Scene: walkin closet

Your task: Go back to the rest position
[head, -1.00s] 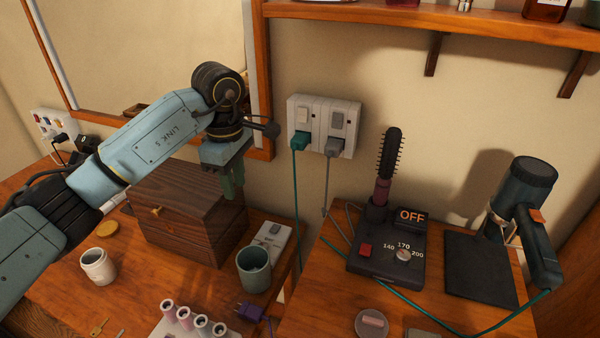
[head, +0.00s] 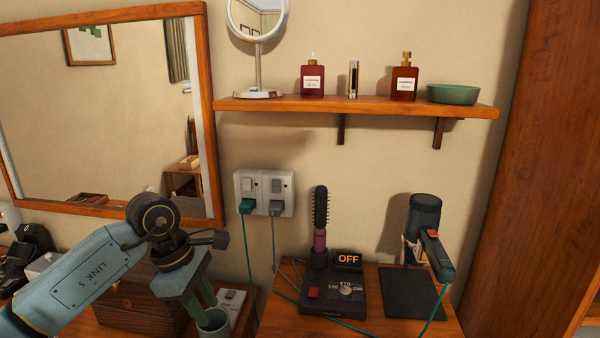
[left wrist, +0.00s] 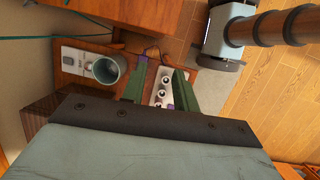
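My left gripper (head: 206,296) hangs down over the desk at the lower left of the head view. Its two green fingers show in the left wrist view (left wrist: 160,90), spread apart with nothing between them. The grey-green cup (head: 213,324) is just below the fingertips in the head view. In the left wrist view the cup (left wrist: 105,68) lies left of the fingers. My right gripper is in neither view.
A wooden box (head: 140,314) stands behind my left arm. The hot brush stand (head: 335,292), showing OFF, and a hair dryer (head: 424,230) are to the right. Above is a shelf (head: 360,106) with bottles and a round mirror (head: 258,22). Cords hang from the wall sockets (head: 264,192).

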